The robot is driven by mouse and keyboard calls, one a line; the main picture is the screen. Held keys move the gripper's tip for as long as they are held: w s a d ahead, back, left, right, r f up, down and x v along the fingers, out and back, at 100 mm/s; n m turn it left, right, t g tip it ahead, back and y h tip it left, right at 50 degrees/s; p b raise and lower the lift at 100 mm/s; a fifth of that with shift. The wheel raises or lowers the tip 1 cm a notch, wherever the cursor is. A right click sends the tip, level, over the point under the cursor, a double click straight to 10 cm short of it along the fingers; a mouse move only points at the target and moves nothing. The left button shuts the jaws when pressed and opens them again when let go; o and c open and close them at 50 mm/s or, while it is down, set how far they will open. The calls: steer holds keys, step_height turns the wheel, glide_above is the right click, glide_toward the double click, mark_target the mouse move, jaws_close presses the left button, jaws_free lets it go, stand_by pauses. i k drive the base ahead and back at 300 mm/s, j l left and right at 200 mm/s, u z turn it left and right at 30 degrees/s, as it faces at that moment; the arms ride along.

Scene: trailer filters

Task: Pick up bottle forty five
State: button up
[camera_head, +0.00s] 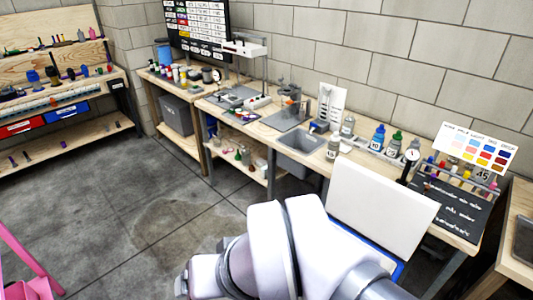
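Several small bottles stand on the right part of the wooden workbench (290,137). A blue bottle (378,137) has a label that looks like 10. A green-capped bottle (394,144) stands to its right, with a grey bottle (411,153) beyond it. A grey-capped bottle (333,147) stands by the sink, its label too small to read surely. Dark digits resembling 45 (484,175) show at the rack on the far right; I cannot tell which bottle carries them. My white arm fills the bottom centre; my gripper is out of view.
A grey sink (299,148) is set in the bench. A round gauge (408,154), a black sign (456,207) and a colour chart (474,149) crowd the right end. A pink frame (25,262) stands lower left. The concrete floor (130,225) left of my arm is clear.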

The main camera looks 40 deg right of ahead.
mark_target(333, 149)
steer(key=i+j+u, duration=0.15)
steer(key=i+j, duration=0.15)
steer(key=i, duration=0.2)
steer(key=i+j+u, duration=0.15)
steer(key=i, duration=0.4)
steer(key=i+l+z, duration=0.3)
steer(key=z, duration=0.15)
steer(key=i+l+z, duration=0.15)
steer(key=i+z, duration=0.15)
steer(key=z, duration=0.2)
steer(key=i+z, duration=0.7)
steer(key=z, duration=0.2)
steer(key=i+j+z, duration=0.25)
steer(key=z, duration=0.25)
steer(key=i+j+z, duration=0.45)
steer(key=i+l+z, duration=0.35)
steer(key=i, duration=0.3)
steer(key=l, duration=0.1)
